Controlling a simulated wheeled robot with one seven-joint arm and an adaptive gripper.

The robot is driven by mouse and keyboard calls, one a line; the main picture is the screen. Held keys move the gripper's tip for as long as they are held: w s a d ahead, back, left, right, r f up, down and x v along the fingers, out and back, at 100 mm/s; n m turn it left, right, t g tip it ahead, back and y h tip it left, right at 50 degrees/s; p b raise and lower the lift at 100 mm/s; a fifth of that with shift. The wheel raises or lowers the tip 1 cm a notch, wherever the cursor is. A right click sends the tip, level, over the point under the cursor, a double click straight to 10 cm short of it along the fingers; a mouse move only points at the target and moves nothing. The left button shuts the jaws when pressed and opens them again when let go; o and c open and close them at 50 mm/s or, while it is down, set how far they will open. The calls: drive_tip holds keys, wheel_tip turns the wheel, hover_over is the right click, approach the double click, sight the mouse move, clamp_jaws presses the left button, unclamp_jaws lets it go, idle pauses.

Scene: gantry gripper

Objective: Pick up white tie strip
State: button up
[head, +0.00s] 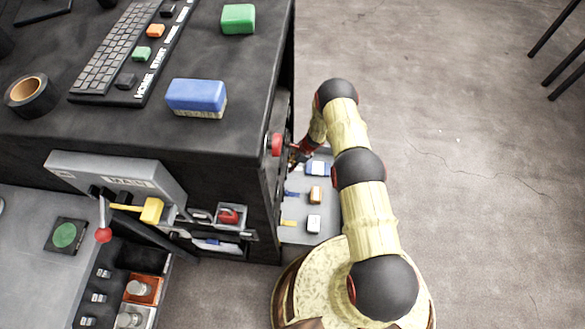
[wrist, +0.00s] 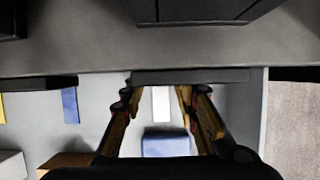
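The white tie strip (wrist: 161,104) lies on the pale grey shelf (wrist: 236,120), pointing away from a blue block (wrist: 166,143), with its far end at a dark bar. My gripper (wrist: 156,94) is open, with one finger on each side of the strip and a gap on both sides. I cannot tell how high the fingertips are above the shelf.
A blue strip (wrist: 70,105) and a yellow strip (wrist: 2,108) lie to the left. An orange block (head: 315,195) and a white block (head: 314,223) sit on the shelf. A dark overhang (wrist: 190,10) and the cabinet's red knob (head: 276,144) are close to my gripper.

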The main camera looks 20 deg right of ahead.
drive_tip(key=c, duration=0.6)
